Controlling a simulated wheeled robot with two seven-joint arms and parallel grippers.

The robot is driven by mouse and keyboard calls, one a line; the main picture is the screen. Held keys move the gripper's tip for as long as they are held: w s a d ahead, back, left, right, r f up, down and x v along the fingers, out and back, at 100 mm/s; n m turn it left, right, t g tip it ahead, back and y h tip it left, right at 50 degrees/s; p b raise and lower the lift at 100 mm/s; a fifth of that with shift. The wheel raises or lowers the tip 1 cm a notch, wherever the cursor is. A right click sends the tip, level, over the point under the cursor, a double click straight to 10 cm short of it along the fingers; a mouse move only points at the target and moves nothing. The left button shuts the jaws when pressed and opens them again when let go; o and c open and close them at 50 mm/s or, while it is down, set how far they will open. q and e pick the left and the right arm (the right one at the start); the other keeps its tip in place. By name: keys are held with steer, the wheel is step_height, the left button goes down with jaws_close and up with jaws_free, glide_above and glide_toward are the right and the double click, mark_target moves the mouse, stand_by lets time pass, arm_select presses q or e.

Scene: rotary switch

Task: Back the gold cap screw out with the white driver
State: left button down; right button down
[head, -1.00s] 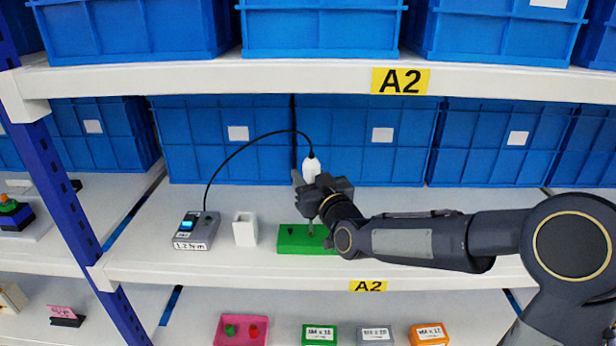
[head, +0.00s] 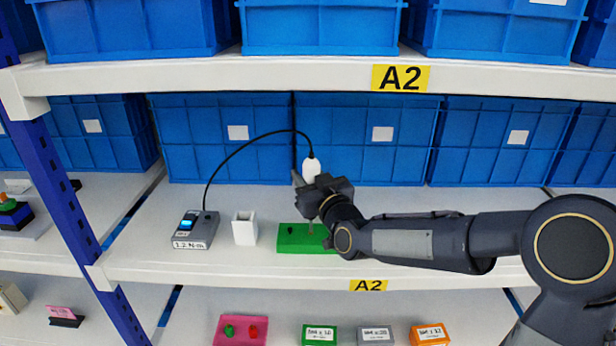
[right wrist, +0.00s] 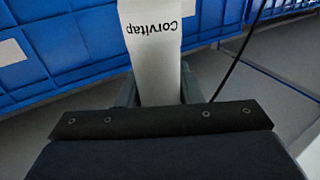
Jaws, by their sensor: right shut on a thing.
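The white driver (head: 311,169) stands upright above the green block (head: 290,243), with a black cable from its top. My right gripper (head: 308,190) is shut on the driver's body. In the right wrist view the driver (right wrist: 152,45) shows its "Corvitap" lettering between my fingers. The driver's thin bit (head: 311,229) points down at the green block, where a dark screw head (head: 290,230) shows left of it. I cannot make out the gold cap screw; the bit's tip and the gripper hide that spot. My left gripper is out of view.
A grey controller (head: 195,230) marked 1.2 N·m and a white open holder (head: 245,229) stand left of the block on the white shelf (head: 420,199). Blue bins (head: 380,140) line the back. Another shelf is overhead. The cable arcs to the controller.

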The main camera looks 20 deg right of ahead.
mark_target(308, 157)
steer(key=shift+f+b, duration=0.1)
steer(key=shift+b, duration=0.25)
stand_by(0.8)
stand_by(1.9)
steer(key=shift+r+p, duration=1.05)
steer(key=shift+r, duration=1.45)
